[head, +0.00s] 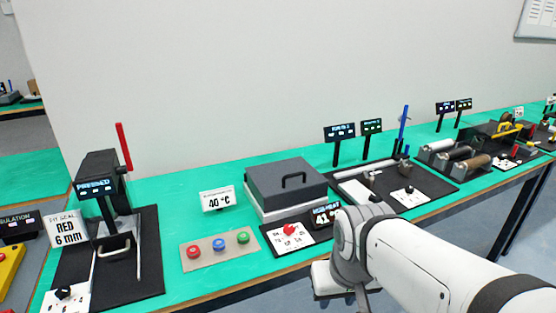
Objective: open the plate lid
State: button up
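My gripper (340,302) is at the lower middle of the head view, at the end of my white arm, in front of the table's front edge and apart from the lid. Its fingers are mostly hidden or cut off at the bottom, so I cannot tell whether it is open.
A "40 °C" sign (216,200) stands left of the lid. A panel (196,255) with red, blue and green buttons lies in front. A red knob (290,229) and a small display (326,214) are right of it. A press with a red lever (124,146) stands left.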

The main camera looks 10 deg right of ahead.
aim_at(277, 185)
jog(key=u, duration=0.05)
jog(key=i, duration=1)
jog(key=z, duration=0.05)
